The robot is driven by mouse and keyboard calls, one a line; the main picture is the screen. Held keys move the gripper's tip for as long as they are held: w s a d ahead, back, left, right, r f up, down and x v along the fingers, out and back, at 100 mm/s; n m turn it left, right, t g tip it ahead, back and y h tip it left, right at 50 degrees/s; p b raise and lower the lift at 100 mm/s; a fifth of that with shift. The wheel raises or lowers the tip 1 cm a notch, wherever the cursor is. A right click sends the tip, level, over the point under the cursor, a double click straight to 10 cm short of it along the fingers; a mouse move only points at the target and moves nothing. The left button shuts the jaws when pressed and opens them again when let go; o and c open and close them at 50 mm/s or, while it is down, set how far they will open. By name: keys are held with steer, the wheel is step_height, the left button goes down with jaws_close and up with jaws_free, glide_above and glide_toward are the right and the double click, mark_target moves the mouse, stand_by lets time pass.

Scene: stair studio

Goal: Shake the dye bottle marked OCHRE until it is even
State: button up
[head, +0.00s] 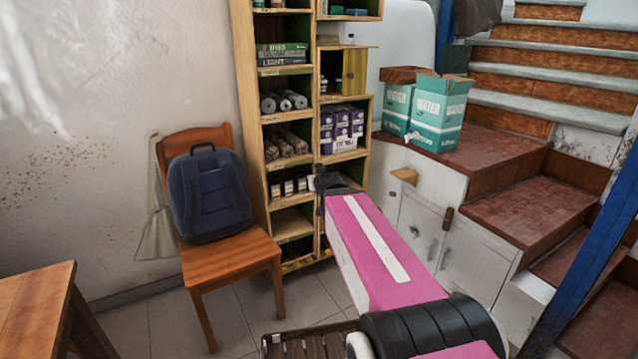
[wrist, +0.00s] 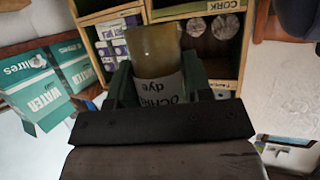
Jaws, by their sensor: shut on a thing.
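The OCHRE dye bottle (wrist: 157,52) is in the wrist view, with a murky yellow-brown body and a pale label reading OCHRE dye. My gripper (wrist: 156,84) is shut on it, one dark green finger on each side of the label. The dark palm hides the near end of the bottle. Whether its colour is even throughout cannot be told. In the head view my gripper (head: 327,180) is at the end of my pink arm, in front of the shelf's lower part. The bottle cannot be made out there.
A tall wooden shelf (head: 245,90) with rolls, books and boxes stands close behind my gripper. Green water cartons (head: 438,112) sit on the landing at right, beside stairs (head: 560,60). A chair (head: 235,262) with a blue backpack (head: 209,195) stands left. A wooden table (head: 35,300) is at lower left.

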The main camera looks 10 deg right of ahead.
steer(key=shift+f, duration=0.75)
step_height(320, 180, up, 14)
steer(key=shift+r, duration=0.2)
step_height(320, 180, down, 14)
steer(key=shift+f, duration=0.2)
steer(key=shift+r, duration=0.1)
